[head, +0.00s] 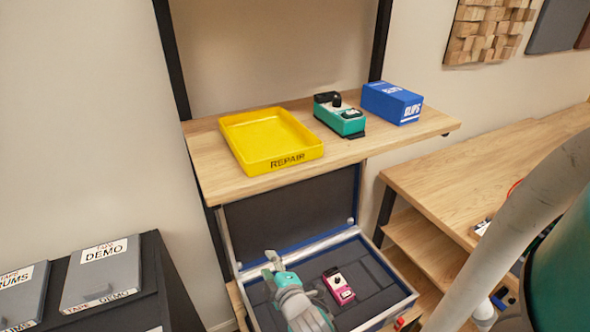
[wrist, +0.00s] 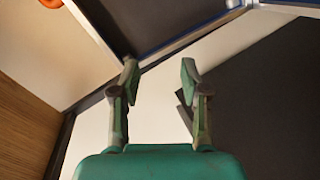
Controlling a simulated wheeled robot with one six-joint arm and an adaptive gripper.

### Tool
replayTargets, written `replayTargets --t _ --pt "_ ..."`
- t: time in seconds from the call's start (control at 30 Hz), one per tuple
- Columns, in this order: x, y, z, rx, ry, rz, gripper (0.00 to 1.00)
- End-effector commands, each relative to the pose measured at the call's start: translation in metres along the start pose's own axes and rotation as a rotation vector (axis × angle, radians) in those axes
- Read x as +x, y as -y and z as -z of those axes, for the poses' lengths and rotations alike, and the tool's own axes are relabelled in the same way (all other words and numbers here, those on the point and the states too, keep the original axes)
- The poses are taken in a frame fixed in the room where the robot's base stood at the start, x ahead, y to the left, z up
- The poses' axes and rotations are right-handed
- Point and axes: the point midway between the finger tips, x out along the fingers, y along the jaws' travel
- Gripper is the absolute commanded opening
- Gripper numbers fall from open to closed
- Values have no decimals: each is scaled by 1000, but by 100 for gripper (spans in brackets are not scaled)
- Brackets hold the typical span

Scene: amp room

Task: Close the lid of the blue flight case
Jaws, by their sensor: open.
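The blue flight case (head: 383,315) stands open below the wooden shelf. Its lid (head: 290,212) is raised upright at the back, with a dark lining and blue edge. A pink pedal (head: 338,286) lies in the dark foam of the base. My gripper (head: 272,262) appears over the left part of the case, in front of the lid. Its fingers are apart and empty, as the wrist view also shows (wrist: 160,78). A blue-trimmed metal edge, seemingly part of the case, crosses the top of the wrist view. The case's near edge is cut off.
On the shelf (head: 222,165) above the lid are a yellow REPAIR tray (head: 258,172), a green pedal (head: 340,116) and a blue box (head: 391,103). A wooden desk (head: 450,188) stands at right. A dark cabinet with grey boxes (head: 100,272) stands at left.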

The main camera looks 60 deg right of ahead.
Motion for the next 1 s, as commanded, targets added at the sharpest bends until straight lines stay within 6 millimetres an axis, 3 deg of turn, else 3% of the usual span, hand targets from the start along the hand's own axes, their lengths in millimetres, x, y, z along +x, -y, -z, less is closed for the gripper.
replayTargets --t 0.1,0.3,0.6,0.8,1.0 --pt "29 -37 -7 -77 60 -33 45" --pt "66 -100 -24 -208 170 -62 45" --pt "98 -194 -52 -364 327 -72 45" --pt "104 -227 -63 -415 383 -64 45" --pt "113 -234 -68 -425 395 -61 45"
